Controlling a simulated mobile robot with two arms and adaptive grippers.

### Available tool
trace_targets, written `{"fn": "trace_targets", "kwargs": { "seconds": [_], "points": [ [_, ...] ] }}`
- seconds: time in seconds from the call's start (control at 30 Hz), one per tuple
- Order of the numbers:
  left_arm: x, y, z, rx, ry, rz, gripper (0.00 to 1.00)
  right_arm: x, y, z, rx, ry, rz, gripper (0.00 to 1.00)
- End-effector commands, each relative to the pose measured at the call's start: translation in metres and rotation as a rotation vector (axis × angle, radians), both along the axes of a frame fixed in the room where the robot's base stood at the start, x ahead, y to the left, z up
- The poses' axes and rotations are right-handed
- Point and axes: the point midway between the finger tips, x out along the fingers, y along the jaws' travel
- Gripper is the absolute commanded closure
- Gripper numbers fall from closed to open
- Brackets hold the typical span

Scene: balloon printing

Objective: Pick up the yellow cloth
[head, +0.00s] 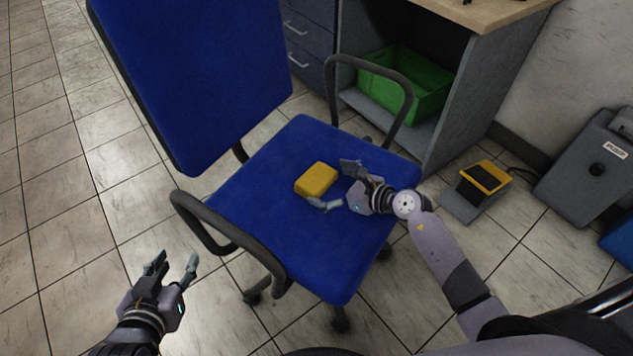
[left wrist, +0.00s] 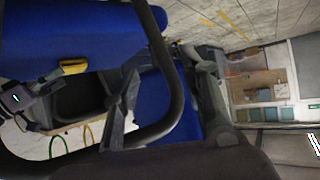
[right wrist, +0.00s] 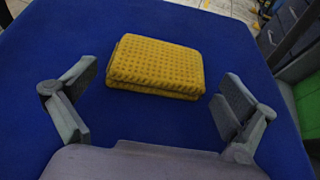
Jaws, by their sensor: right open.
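The yellow cloth (head: 317,179) is a folded, textured block lying on the blue seat of the office chair (head: 270,200). It also shows in the right wrist view (right wrist: 156,66) and, small, in the left wrist view (left wrist: 73,66). My right gripper (head: 335,187) is open over the seat, just right of the cloth. In the right wrist view its fingers (right wrist: 152,105) are spread wide, with the cloth ahead of and between them, not gripped. My left gripper (head: 174,266) is open and empty over the floor, left of the chair.
The chair's black armrests (head: 228,236) flank the seat, and its backrest (head: 190,70) rises at the far left. A desk with a green bin (head: 408,85) stands behind. A yellow and black pedal (head: 480,182) lies on the floor at right. The tiled floor at left is clear.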

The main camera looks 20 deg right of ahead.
Motion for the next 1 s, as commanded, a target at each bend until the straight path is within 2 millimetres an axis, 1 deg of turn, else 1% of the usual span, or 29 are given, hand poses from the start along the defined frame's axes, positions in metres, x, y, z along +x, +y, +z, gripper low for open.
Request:
{"fn": "trace_targets", "kwargs": {
  "seconds": [0.1, 0.2, 0.47, 0.93, 1.0],
  "points": [
    [0.009, -0.004, 0.01, -0.017, -0.07, -0.005, 0.6, 0.009, 0.006, -0.005, 0.001, -0.002, 0.0, 0.0],
    [0.012, -0.006, 0.015, -0.024, -0.099, -0.007, 0.6, 0.011, 0.008, -0.006, -0.001, -0.001, 0.0, 0.0],
    [0.013, -0.006, 0.017, -0.026, -0.106, -0.008, 0.6, 0.012, 0.009, -0.006, -0.001, -0.001, 0.0, 0.01],
    [0.012, -0.006, 0.016, -0.025, -0.103, -0.008, 0.6, 0.011, 0.008, -0.006, -0.001, -0.001, 0.0, 0.32],
    [0.012, -0.006, 0.016, -0.025, -0.103, -0.008, 0.6, 0.011, 0.008, -0.006, -0.001, -0.001, 0.0, 0.33]
  ]
}}
